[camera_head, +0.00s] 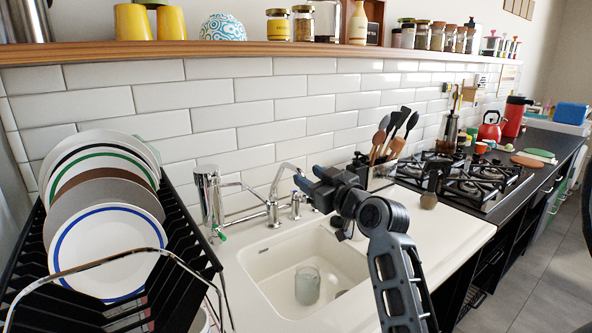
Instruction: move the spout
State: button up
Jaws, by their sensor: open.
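The spout (276,180) is a thin curved chrome tube. It rises from the tap behind the white sink (262,262) and arches to the right. My gripper (308,177) is at the spout's right end, with its two dark fingers pointing left and apart. The spout's tip is close to the fingers and partly hidden by them. I cannot tell whether they touch it. The gripper holds nothing that I can see.
A dish rack with plates (108,240) stands left of the sink. A chrome cylinder (209,195) stands left of the tap. A glass (307,285) sits in the basin. Utensils (393,130) and the gas hob (465,178) are to the right.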

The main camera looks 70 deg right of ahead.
aim_at(304, 174)
jog(key=shift+p+x, duration=0.3)
jog(key=shift+x, duration=2.45)
jog(key=shift+c, duration=0.4)
grip_shut()
